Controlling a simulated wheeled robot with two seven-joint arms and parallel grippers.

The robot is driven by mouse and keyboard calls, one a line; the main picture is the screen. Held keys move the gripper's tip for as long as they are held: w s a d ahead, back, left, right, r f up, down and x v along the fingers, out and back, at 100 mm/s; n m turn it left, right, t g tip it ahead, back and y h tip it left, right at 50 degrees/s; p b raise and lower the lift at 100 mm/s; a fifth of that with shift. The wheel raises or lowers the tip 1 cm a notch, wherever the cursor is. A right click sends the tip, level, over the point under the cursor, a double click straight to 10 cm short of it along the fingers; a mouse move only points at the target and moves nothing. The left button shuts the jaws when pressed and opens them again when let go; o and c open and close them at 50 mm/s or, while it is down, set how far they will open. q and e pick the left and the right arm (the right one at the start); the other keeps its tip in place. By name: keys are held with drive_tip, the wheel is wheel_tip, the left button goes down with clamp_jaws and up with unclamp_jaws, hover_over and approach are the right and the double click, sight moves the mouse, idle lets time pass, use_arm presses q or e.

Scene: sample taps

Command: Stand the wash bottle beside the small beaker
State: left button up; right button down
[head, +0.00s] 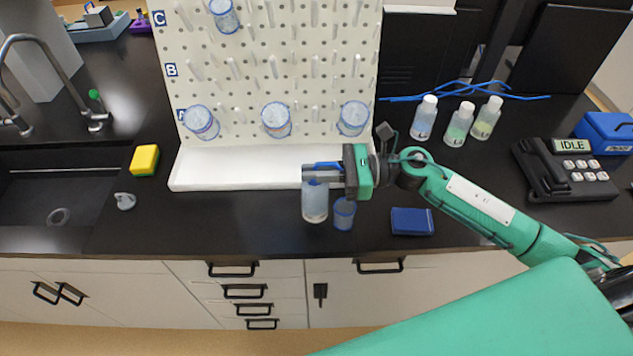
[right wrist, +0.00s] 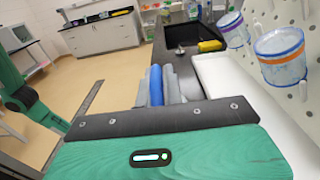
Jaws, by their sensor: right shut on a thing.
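My right gripper (head: 312,173) is shut on the blue top of the wash bottle (head: 315,203), a translucent bottle with a pale body. The bottle hangs upright below the fingers, over the front part of the black counter. Whether its base touches the counter I cannot tell. The small beaker (head: 344,213), bluish and clear, stands just to the right of the bottle, below the gripper body. In the right wrist view the blue top (right wrist: 156,86) shows between the grey fingers; the bottle's body is hidden there. My left gripper is not in view.
A white pegboard (head: 270,95) with several hung beakers and a white tray (head: 230,180) stands behind. A blue block (head: 411,221) lies right of the beaker. Three capped bottles (head: 460,123) and a desk device (head: 567,170) are further right. A yellow sponge (head: 145,160) lies by the sink.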

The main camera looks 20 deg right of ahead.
wheel_tip(320, 180, down, 4)
drive_tip(key=shift+f+p, duration=0.25)
drive_tip(key=shift+p, duration=0.2)
drive_tip(key=shift+f, duration=0.1)
drive_tip(key=shift+f+b, duration=0.1)
drive_tip(key=shift+b, duration=0.2)
drive_tip(key=c, duration=1.5)
unclamp_jaws()
drive_tip(key=shift+c, duration=0.2)
